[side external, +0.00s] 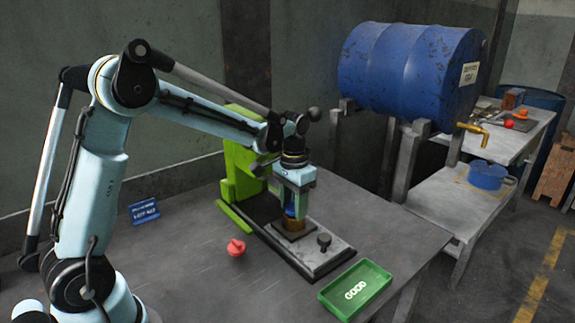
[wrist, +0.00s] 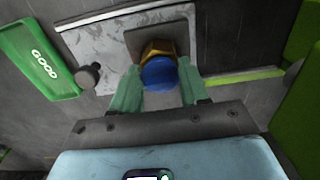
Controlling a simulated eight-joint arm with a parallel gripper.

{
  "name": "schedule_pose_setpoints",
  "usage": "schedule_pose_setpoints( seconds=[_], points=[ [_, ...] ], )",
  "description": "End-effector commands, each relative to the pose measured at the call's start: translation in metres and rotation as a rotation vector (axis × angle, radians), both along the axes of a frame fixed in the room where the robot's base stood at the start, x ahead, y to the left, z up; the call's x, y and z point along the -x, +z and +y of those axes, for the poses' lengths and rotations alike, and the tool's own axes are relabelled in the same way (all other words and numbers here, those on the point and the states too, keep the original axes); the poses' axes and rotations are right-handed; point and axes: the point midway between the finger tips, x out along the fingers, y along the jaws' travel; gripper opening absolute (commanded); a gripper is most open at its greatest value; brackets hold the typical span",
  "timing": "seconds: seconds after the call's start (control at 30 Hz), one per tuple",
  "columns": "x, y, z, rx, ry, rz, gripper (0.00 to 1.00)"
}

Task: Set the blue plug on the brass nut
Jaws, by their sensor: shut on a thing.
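My gripper (side external: 292,208) points down over the press bed and is shut on the blue plug. The blue plug (wrist: 159,74) sits between the two green fingers in the wrist view; in the side view the fingers hide most of it. The brass nut (side external: 296,227) lies on a dark plate on the press bed, directly below the plug. In the wrist view the brass nut (wrist: 156,47) shows just beyond the plug, partly covered by it. I cannot tell whether plug and nut touch.
The green press frame (side external: 239,165) stands behind my gripper. A dark knob (side external: 324,241) stands on the bed's front right. A green GOOD tray (side external: 357,288) lies to the right, a red plug-like piece (side external: 236,247) to the left. The table's front left is clear.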

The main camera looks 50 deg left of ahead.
Motion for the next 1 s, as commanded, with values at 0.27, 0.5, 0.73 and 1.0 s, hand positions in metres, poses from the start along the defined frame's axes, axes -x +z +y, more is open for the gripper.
schedule_pose_setpoints(
  seconds=[0.27,0.5,0.73,1.0],
  points=[
    [0.0000,-0.0038,0.0000,0.000,0.000,0.000,0.35],
    [0.0001,-0.0046,-0.0001,0.000,0.000,0.000,0.69],
    [0.0001,-0.0045,-0.0001,0.000,0.000,0.000,0.74],
    [0.0000,0.0050,0.0000,0.000,0.000,0.000,0.74]
  ],
)
